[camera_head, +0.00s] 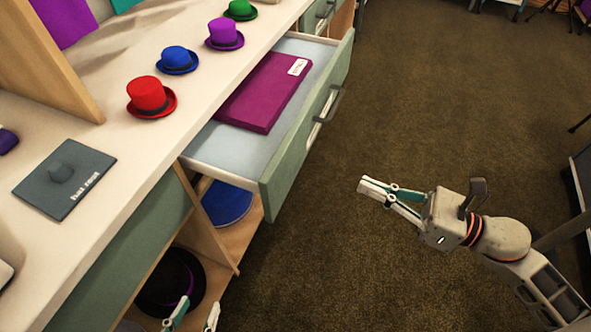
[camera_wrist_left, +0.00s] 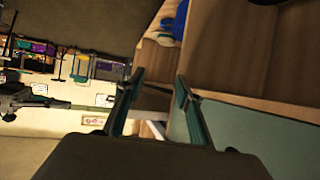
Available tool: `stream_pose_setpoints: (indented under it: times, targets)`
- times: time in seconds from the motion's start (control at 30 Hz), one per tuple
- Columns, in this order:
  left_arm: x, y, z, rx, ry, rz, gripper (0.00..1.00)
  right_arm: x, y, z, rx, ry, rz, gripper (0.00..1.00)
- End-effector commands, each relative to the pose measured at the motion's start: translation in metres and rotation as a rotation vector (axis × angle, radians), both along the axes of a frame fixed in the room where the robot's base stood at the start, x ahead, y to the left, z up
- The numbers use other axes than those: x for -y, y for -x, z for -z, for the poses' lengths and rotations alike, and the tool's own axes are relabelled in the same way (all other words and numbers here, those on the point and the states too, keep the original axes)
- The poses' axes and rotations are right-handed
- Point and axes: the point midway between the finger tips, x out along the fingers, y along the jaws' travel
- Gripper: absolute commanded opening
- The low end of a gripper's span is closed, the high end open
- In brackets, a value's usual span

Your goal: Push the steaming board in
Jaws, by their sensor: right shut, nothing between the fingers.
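A drawer (camera_head: 303,150) with a green front and grey handle stands pulled out of the counter. A flat magenta board or case (camera_head: 262,93) with a white label lies inside it. I cannot tell which part is called the steaming board. My right gripper (camera_head: 366,187) is shut and empty, over the floor to the right of the drawer front, apart from it. My left gripper (camera_head: 195,315) is open at the bottom edge of the head view, near the lower shelves. In the left wrist view its fingers (camera_wrist_left: 157,92) are apart with nothing between them.
Red (camera_head: 148,95), blue (camera_head: 177,59), purple (camera_head: 224,33) and green hats stand on the counter, beside a grey plate (camera_head: 65,178). A blue hat (camera_head: 227,203) and a black hat (camera_head: 172,282) sit on shelves below. The carpet (camera_head: 440,110) right of the drawer is clear.

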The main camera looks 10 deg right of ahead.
Motion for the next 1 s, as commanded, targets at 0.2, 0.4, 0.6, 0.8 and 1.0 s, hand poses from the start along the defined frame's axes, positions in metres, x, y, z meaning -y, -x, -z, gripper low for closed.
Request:
stream_pose_setpoints:
  times: [0.2, 0.4, 0.6, 0.8, 1.0]
  targets:
    - [0.001, 0.003, 0.01, -0.017, 0.01, -0.001, 0.35, -0.006, 0.004, 0.023, 0.104, 0.147, -0.069, 0.0]
    - [0.001, 0.002, 0.007, -0.012, 0.007, -0.001, 0.35, -0.026, -0.011, 0.018, 0.117, 0.149, -0.07, 0.0]
    - [-0.001, 0.003, 0.008, -0.015, -0.004, 0.0, 0.35, -0.059, -0.033, 0.017, 0.116, 0.146, -0.069, 0.0]
    - [-0.004, 0.004, 0.01, -0.02, -0.016, 0.002, 0.35, -0.09, -0.054, 0.017, 0.114, 0.146, -0.068, 0.0]
    - [-0.006, 0.005, 0.011, -0.022, -0.021, 0.002, 0.35, -0.111, -0.068, 0.02, 0.109, 0.146, -0.068, 0.0]
